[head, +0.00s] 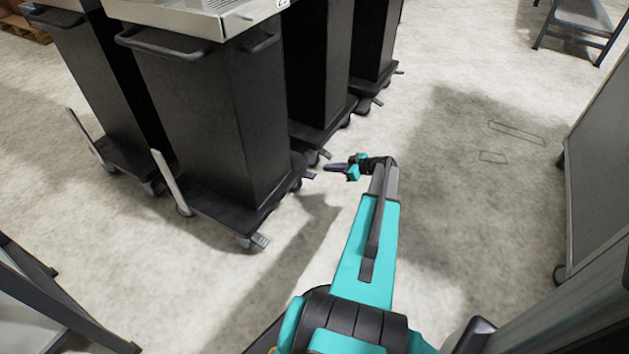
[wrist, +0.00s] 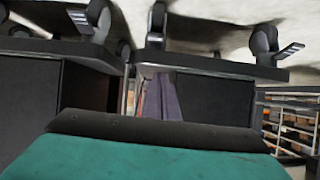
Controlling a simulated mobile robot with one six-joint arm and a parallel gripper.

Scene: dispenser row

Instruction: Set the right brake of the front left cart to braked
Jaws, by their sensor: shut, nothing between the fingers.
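Black carts stand in the left half of the head view. The nearest cart (head: 205,125) has a grey pedal (head: 260,241) at its near right caster and another pedal (head: 308,174) at its far right caster. I cannot tell for sure which cart is the front left one, or whether its pedals are up or down. My gripper (head: 328,167) is low, just right of the carts, shut and empty, pointing left, apart from the pedals as far as I can see. The wrist view appears upside down; its shut fingers (wrist: 167,97) show against carts with casters and a grey pedal (wrist: 290,51).
Another cart (head: 85,65) stands left of the nearest one, and more carts (head: 318,65) stand behind it. Open floor (head: 470,190) lies right of my arm, up to a grey cabinet (head: 603,170).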

